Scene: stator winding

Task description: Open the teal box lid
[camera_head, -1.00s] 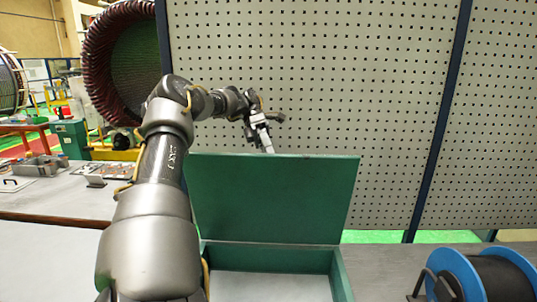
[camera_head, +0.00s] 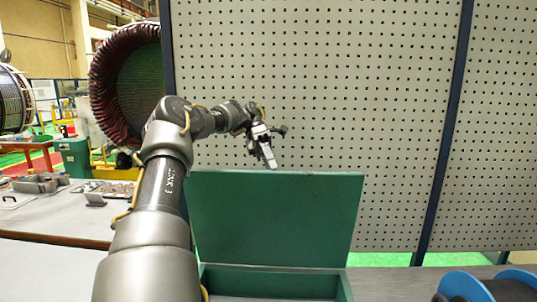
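The teal box (camera_head: 345,288) stands on the table at the bottom middle, partly cut off by the lower picture edge. Its lid (camera_head: 280,220) stands raised, about upright, at the back of the box. My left arm comes in from the left and reaches over the lid. My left gripper (camera_head: 270,163) is just above the lid's top edge, pointing down; whether it touches the lid cannot be told. Its fingers look close together, but their gap is too small to judge. My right gripper is not in view.
A grey perforated panel (camera_head: 320,80) with dark blue posts stands behind the box. A blue spool (camera_head: 470,287) is at the bottom right. Metal parts and trays (camera_head: 42,184) lie on the table at the left. A large wound stator (camera_head: 125,75) is in the background.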

